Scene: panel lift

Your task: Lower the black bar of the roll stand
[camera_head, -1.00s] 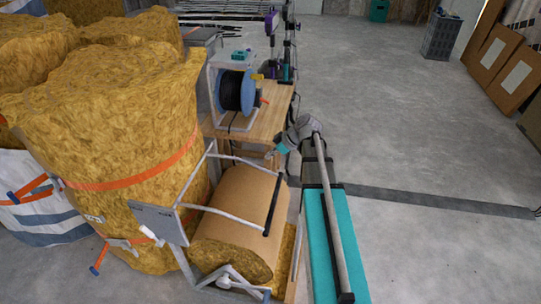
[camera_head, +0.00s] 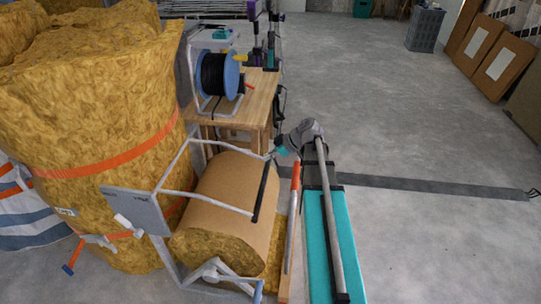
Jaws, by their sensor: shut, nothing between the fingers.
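The roll stand has a pale metal frame (camera_head: 175,164) around a large paper-faced roll (camera_head: 232,195). Its black bar (camera_head: 262,190) runs along the right side of the roll, joined to two pale arms that reach left to the frame. The bar appears level with the upper part of the roll; whether it touches the roll I cannot tell. My gripper (camera_head: 272,154) is small in view, at the end of my grey arm, close to the far end of the black bar. It is shut and empty. I cannot tell whether it touches the bar.
Tall yellow insulation rolls (camera_head: 90,130) with orange straps crowd the left. A wooden bench (camera_head: 258,105) with a blue cable reel (camera_head: 218,78) stands behind. An orange-tipped pole (camera_head: 293,205) stands between the stand and my teal body.

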